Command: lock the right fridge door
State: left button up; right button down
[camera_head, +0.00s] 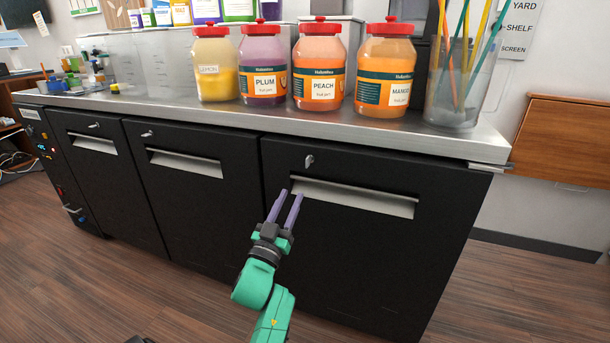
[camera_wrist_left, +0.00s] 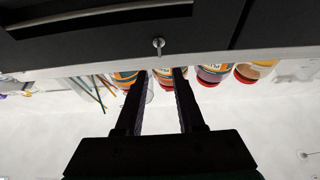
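The right fridge door (camera_head: 372,255) is black and looks closed, with a long silver recessed handle (camera_head: 355,197). Its small silver lock (camera_head: 309,161) sits near the upper left corner, above the handle's left end. In the head view the lock's tab looks roughly upright. It also shows in the left wrist view, where the lock (camera_wrist_left: 158,43) is just beyond the fingertips and roughly centred between them. My left gripper (camera_head: 290,193) is open and empty, with two purple fingers apart, below and slightly left of the lock. No contact shows. My right gripper is not in view.
Two more black doors with locks, the middle (camera_head: 147,134) and the left (camera_head: 94,125), are alongside. The steel counter (camera_head: 270,119) overhangs them and holds jars, such as the peach jar (camera_head: 319,73), and a straw container (camera_head: 458,88). The floor in front is clear.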

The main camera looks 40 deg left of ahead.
aim_at(308, 161)
pick_arm(q)
jog(key=x, duration=1.1)
jog(key=shift+w, duration=0.1)
grip_shut()
